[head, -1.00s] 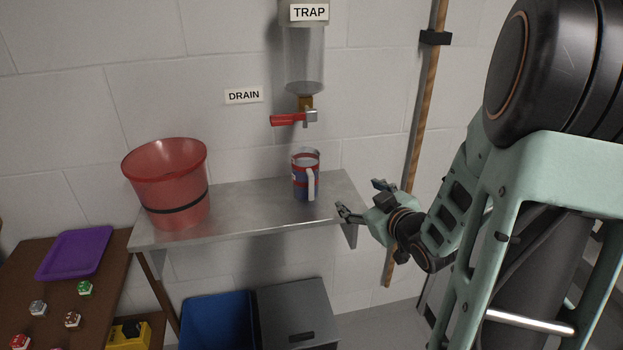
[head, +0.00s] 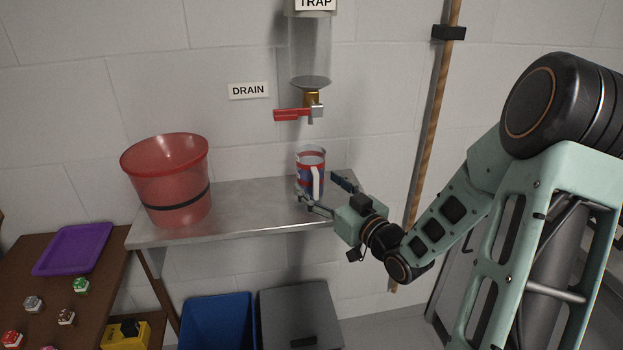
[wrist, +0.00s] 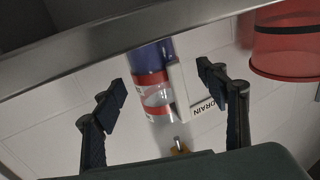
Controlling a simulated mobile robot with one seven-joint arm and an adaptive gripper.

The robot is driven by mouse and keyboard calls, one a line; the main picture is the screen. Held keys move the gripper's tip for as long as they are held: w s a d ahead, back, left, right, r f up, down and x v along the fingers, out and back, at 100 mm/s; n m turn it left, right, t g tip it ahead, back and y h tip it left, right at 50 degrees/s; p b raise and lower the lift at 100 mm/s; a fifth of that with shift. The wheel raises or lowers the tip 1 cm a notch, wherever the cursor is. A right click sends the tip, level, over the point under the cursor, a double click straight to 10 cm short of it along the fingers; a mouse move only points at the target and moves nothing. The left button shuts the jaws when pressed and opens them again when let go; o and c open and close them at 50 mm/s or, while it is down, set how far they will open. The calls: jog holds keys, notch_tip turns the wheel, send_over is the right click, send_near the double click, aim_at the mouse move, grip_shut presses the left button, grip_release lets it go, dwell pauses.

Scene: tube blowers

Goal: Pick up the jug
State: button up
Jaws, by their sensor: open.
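The jug (head: 307,172) is a blue and red cup-like vessel with a white handle facing the front right. It stands upright on the metal shelf (head: 240,205), below the red-handled drain valve (head: 297,114). My gripper (head: 322,193) is open at the shelf's right end, with its fingers just in front of and to the right of the jug. In the wrist view the jug (wrist: 150,85) appears between the two open fingers of my gripper (wrist: 163,88), and neither finger visibly grips it. Whether a finger touches it cannot be told.
A red bucket (head: 168,185) stands on the left of the shelf and also shows in the wrist view (wrist: 287,50). A clear trap tube (head: 310,50) hangs above the jug. A wooden pole (head: 432,120) stands to the right. The shelf is bare between bucket and jug.

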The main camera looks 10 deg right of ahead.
jog(key=x, duration=0.4)
jog(key=shift+w+d, duration=0.2)
jog(key=shift+d, duration=0.1)
jog(key=shift+c, duration=0.6)
jog(key=c, duration=1.3)
jog(key=shift+c, duration=0.3)
jog(key=shift+r, duration=0.1)
